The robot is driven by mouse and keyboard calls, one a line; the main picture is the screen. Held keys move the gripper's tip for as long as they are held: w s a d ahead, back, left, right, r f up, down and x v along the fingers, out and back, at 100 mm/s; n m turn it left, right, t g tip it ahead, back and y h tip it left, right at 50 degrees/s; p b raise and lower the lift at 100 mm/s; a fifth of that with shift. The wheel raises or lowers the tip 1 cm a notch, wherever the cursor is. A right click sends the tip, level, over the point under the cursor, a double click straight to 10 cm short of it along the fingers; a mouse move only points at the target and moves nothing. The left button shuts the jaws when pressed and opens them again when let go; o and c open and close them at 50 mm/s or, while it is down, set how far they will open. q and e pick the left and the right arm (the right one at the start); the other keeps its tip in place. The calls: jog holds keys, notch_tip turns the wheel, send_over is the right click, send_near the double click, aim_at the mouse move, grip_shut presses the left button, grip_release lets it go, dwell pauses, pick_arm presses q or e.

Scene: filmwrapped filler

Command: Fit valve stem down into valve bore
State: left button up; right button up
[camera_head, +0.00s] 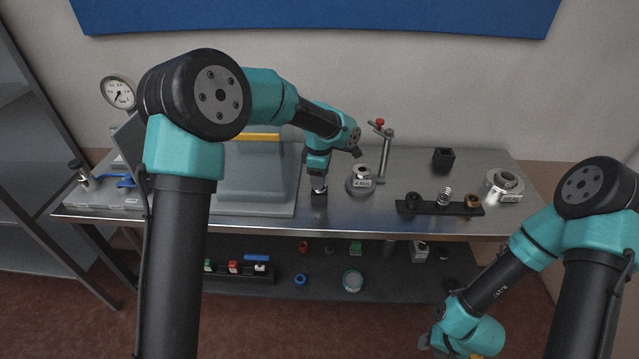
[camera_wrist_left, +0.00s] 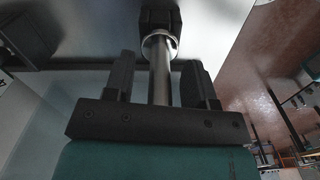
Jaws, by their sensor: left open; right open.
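My left gripper (camera_head: 319,184) points down over the bench. Its two dark fingers (camera_wrist_left: 158,80) stand apart on either side of a shiny metal stem (camera_wrist_left: 160,72) in the left wrist view, with visible gaps. The stem's far end has a wider collar and meets a small dark block (camera_wrist_left: 160,14). In the head view the stem (camera_head: 319,187) is mostly hidden under the gripper. A round grey metal body (camera_head: 358,188) with a label stands just to the right; a larger flanged body (camera_head: 503,183) stands at the far right. I cannot tell which has the valve bore.
A post with a red knob (camera_head: 380,124) rises behind the grey body. A dark rack (camera_head: 427,208) holds several small parts. A black cube (camera_head: 442,157) stands behind it. A grey housing (camera_head: 252,175) is left of the gripper. The lower shelf (camera_head: 325,275) holds loose parts.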

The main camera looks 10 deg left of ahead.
dwell(0.3)
pick_arm(q)
grip_shut()
dwell(0.3)
